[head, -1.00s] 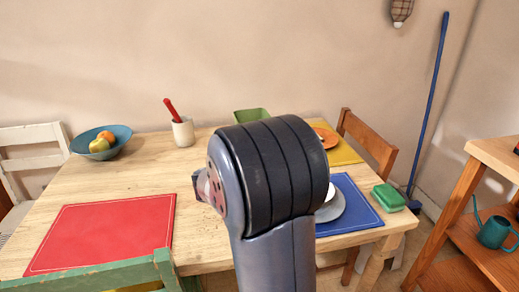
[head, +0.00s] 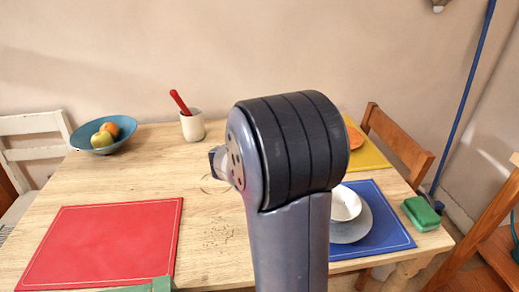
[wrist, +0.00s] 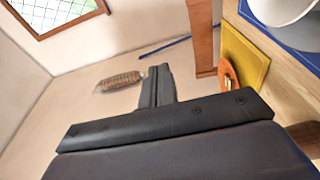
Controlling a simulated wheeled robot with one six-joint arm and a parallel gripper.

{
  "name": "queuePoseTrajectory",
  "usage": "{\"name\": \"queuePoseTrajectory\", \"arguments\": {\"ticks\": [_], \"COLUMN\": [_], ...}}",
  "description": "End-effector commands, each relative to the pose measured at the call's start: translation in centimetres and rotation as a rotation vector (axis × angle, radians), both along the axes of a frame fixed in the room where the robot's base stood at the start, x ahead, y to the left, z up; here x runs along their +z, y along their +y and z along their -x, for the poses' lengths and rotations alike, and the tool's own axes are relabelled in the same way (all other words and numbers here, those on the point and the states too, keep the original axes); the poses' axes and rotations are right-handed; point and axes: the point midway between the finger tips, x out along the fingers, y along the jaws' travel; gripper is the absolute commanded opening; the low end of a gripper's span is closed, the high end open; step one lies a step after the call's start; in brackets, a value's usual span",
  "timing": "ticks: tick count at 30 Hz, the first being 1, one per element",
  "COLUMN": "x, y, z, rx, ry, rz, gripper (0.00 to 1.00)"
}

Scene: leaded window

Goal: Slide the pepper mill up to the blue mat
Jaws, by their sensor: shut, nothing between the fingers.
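The blue mat (head: 390,241) lies at the right end of the table, with a white bowl (head: 345,204) on a grey plate (head: 352,230) on it. A corner of the mat (wrist: 310,61) also shows at the upper right in the wrist view. I cannot make out the pepper mill in either view; my arm covers the middle of the table in the head view. My gripper (wrist: 158,70) is shut and empty in the wrist view, with its fingers seen against the wall, apart from the mats. In the head view its fingers are hidden behind my arm.
A red mat (head: 105,245) lies at the left front. A blue fruit bowl (head: 125,128) and white cup (head: 192,127) with a red-handled tool stand at the back. A yellow mat (head: 368,154) and green box (head: 421,213) are at the right. The left middle is clear.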

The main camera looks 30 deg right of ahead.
Motion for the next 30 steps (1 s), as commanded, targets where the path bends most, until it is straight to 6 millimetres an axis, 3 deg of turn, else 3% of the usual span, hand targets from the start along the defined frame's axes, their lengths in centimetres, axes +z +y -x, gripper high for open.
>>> {"name": "queuePoseTrajectory", "arguments": {"ticks": [8, 30], "x": [-0.1, -0.1], "y": [-0.1, -0.4], "z": [-2.7, -15.4], "rx": [0.001, 0.000], "ry": [0.000, -0.001], "rz": [0.000, 0.000], "gripper": [0.00, 0.00]}}
